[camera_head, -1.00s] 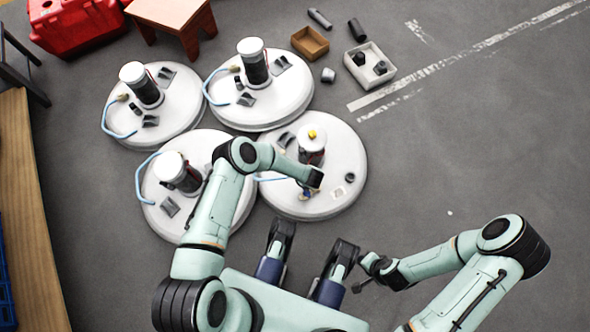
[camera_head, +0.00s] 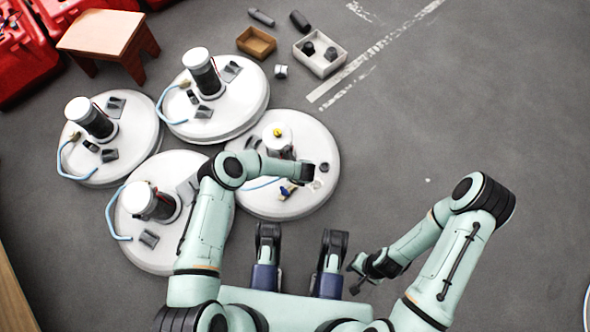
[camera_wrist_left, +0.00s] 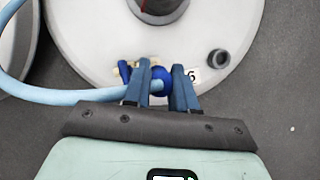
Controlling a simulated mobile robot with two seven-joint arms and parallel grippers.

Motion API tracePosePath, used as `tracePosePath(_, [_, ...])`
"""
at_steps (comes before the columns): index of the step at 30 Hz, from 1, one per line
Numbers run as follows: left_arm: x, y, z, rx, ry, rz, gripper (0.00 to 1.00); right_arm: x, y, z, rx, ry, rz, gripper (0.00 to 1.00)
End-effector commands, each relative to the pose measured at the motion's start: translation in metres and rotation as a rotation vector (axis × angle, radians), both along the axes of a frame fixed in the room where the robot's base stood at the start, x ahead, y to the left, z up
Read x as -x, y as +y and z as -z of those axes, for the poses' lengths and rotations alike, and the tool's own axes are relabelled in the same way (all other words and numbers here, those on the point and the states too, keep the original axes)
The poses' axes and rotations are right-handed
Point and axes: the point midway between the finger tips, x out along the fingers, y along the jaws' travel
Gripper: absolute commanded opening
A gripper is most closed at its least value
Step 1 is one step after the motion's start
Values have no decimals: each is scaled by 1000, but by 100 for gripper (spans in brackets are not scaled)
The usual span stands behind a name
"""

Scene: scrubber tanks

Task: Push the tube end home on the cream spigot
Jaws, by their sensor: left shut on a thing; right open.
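The front right white tank (camera_head: 320,200) carries a white-capped cylinder (camera_head: 277,137) with a yellow knob on top. The cream spigot (camera_wrist_left: 124,68) shows beside my left fingers in the left wrist view, partly covered by blue parts. The light blue tube (camera_wrist_left: 60,96) comes in from the left and runs to my left gripper (camera_wrist_left: 160,78). That gripper is shut on the tube near a round dark blue piece (camera_wrist_left: 164,84). The fingers hide the tube end, so I cannot tell how it sits on the spigot. My right gripper (camera_head: 360,278) is open and empty, away from the tanks.
Three more white tanks (camera_head: 240,105) with cylinders and blue tubes stand close by on the left and behind. A brown box (camera_head: 257,42) and a pale tray (camera_head: 330,66) lie behind. A reddish stool (camera_head: 105,38) is at back left. The floor on the right is clear.

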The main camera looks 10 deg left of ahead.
Motion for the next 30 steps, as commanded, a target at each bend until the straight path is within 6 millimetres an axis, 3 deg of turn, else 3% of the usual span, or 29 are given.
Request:
tracePosePath(5, [0,0,4,0,0,0,0,0,0,1,0,-1,-1,43])
tracePosePath(30, [1,0,71,0,1,1,0,-2,0,5,0,-2,-1,43])
